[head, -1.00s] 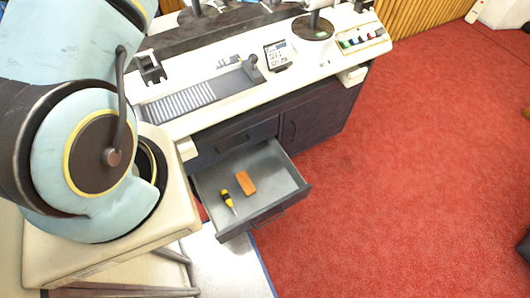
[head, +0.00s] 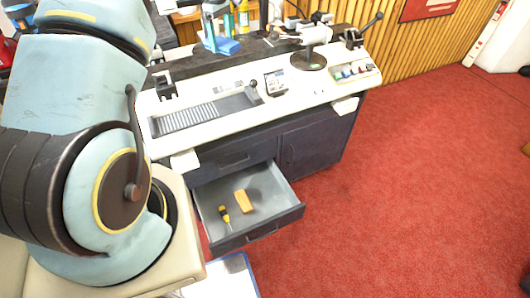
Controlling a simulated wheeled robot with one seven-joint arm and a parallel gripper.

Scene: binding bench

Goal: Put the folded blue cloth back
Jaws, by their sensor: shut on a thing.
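The folded blue cloth (head: 224,46) is at the top of the head view, at the dark raised back strip of the bench. My gripper (head: 213,38) is right at the cloth and shut on it. At this size I cannot tell whether the cloth touches the strip or hangs just above it. An open grey drawer (head: 272,213) sticks out from the bench front. It holds a yellow and black screwdriver (head: 224,214) and an orange block (head: 243,201).
The white bench top (head: 222,128) carries a ribbed grey plate (head: 195,119), a small display (head: 275,83) and a row of coloured buttons (head: 355,71). Bottles (head: 243,15) stand near the cloth. Red carpet (head: 420,180) to the right is clear.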

